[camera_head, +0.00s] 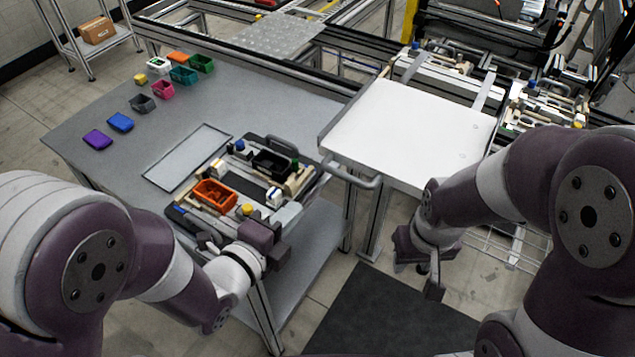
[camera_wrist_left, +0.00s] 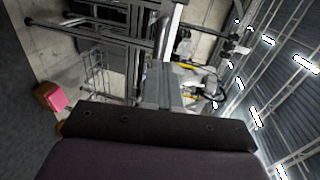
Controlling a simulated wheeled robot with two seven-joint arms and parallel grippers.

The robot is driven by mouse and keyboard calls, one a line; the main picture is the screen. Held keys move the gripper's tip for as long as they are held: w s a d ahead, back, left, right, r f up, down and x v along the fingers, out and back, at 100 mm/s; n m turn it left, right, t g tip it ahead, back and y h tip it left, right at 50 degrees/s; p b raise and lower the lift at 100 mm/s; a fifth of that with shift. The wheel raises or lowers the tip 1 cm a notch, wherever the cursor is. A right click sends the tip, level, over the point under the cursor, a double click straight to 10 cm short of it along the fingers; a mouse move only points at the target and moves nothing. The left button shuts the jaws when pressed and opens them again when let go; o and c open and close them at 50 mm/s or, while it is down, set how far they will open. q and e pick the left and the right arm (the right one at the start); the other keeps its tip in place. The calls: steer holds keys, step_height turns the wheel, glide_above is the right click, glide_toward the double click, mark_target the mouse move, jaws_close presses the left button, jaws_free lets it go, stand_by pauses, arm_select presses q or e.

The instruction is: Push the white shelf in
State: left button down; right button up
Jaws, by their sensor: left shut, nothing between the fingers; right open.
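The white shelf (camera_head: 410,132) is a flat square panel right of the grey table, extending toward me from the dark rack behind it. A grey bar handle (camera_head: 350,174) is at its front left corner. My left gripper (camera_head: 278,252) is shut and empty, at the near edge of the tray on the table, left of and nearer than the handle. My right gripper (camera_head: 433,286) is open and empty, low in front of the shelf's near right side and apart from it. In the left wrist view, the dark gripper body fills the bottom and the white shelf cannot be made out.
A tray (camera_head: 178,216) with an orange bin (camera_head: 214,193), a black bin (camera_head: 271,163) and small parts stands on the grey table (camera_head: 105,168). Several coloured bins and a flat grey plate (camera_head: 187,157) lie further left. A dark mat (camera_head: 375,318) covers the floor ahead.

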mark_target(332, 173)
arm_select(q)
steer(key=p+x, duration=0.2)
steer(key=x, duration=1)
arm_select(e)
step_height(332, 173, up, 2)
steer(key=shift+s+r, duration=0.1)
steer(key=shift+r, duration=0.1)
arm_select(q)
steer(key=shift+d, duration=0.1)
